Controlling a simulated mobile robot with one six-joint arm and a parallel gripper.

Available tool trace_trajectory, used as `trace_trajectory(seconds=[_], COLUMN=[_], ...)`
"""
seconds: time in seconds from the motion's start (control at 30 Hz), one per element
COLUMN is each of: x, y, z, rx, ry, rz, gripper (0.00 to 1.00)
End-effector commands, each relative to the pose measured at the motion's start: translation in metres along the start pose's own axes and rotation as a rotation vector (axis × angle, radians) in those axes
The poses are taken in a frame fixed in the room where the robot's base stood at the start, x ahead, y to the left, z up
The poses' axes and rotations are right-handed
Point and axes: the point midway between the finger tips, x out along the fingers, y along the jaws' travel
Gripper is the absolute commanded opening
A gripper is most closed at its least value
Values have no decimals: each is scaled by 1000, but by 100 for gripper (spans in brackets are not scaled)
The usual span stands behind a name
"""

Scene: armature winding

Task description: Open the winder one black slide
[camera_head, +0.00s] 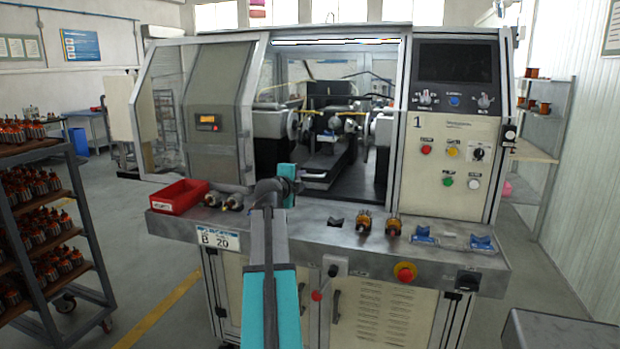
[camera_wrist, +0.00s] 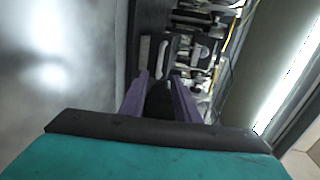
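Winder one (camera_head: 450,180), marked "1" on its right panel, stands in front of me with its front bay open. Inside the bay, a dark slide-like part (camera_head: 322,163) lies low in the middle, with a pale front edge. In the wrist view, a dark plate (camera_wrist: 172,50) with pale bars lies beyond the fingertips; I take it for the black slide, but cannot be sure. My gripper (camera_wrist: 159,76) has its two purple fingers apart, with a visible gap and no object clearly held. In the head view, my wrist hides the fingertips at the bay's front edge.
A red bin (camera_head: 179,196), copper armatures (camera_head: 364,222) and blue holders (camera_head: 482,243) sit on the front ledge. A red emergency button (camera_head: 405,272) is on its front. A rack of armatures (camera_head: 40,220) stands at left. The glazed door (camera_head: 205,115) is at the bay's left.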

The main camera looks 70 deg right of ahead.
Motion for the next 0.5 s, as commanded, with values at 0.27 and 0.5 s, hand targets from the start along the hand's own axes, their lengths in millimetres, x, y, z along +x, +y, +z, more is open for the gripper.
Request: trace_trajectory(seconds=[0.27, 0.5], x=[34, 61], y=[-2, -2], z=[0, 0], rx=[0, 0], ry=[1, 1], rz=[1, 1], gripper=[29, 29])
